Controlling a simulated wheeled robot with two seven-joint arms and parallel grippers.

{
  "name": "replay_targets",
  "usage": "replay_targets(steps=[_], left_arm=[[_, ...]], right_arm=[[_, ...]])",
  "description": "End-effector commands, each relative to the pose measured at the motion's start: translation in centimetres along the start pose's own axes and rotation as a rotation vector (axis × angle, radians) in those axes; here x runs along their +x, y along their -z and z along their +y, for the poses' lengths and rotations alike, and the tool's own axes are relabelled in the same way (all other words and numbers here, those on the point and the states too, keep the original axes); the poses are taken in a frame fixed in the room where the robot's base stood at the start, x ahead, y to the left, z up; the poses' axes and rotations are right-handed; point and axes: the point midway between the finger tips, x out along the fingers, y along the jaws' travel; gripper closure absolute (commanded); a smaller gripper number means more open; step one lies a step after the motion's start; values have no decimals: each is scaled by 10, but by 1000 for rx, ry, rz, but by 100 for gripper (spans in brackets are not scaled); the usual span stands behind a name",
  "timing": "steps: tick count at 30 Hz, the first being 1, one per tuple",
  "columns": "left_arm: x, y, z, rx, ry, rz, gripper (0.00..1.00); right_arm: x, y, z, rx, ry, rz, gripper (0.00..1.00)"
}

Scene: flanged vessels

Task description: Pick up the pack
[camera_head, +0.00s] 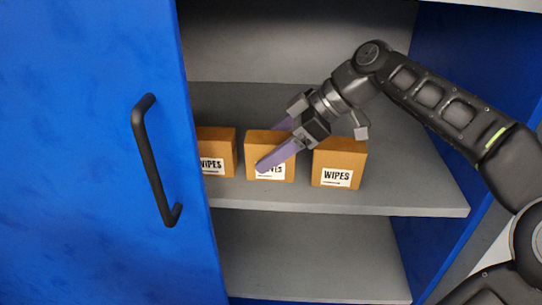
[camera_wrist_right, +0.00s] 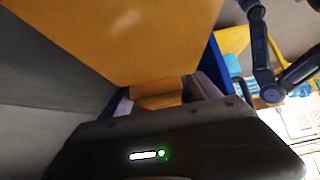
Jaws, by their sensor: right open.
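Three orange-brown packs stand in a row on the grey cabinet shelf. The middle pack (camera_head: 257,146) has a white label, partly covered by a finger, with the letters "VES" readable. The left pack (camera_head: 217,145) and the right pack (camera_head: 340,160) are labelled WIPES. My right gripper (camera_head: 270,147) is open at the middle pack, with one purple finger across its front and the other behind it. Whether they touch it I cannot tell. In the right wrist view an orange surface (camera_wrist_right: 130,35) fills the top, and a smaller orange piece (camera_wrist_right: 158,95) shows between the fingers. My left gripper is not in view.
The blue cabinet door (camera_head: 80,150) with a black handle (camera_head: 152,165) stands at the left and partly hides the left pack. The shelf (camera_head: 420,195) is bare right of the packs. A lower shelf (camera_head: 310,265) is empty where visible. The blue right wall bounds the cabinet.

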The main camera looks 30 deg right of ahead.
Motion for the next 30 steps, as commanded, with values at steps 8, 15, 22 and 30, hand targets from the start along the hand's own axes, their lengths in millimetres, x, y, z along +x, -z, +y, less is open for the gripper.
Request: replay_targets(steps=[8,15,22,30], left_arm=[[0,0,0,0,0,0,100],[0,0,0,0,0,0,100],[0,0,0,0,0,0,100],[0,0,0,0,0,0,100]], right_arm=[[0,0,0,0,0,0,29],[0,0,0,0,0,0,38],[0,0,0,0,0,0,57],[0,0,0,0,0,0,79]])
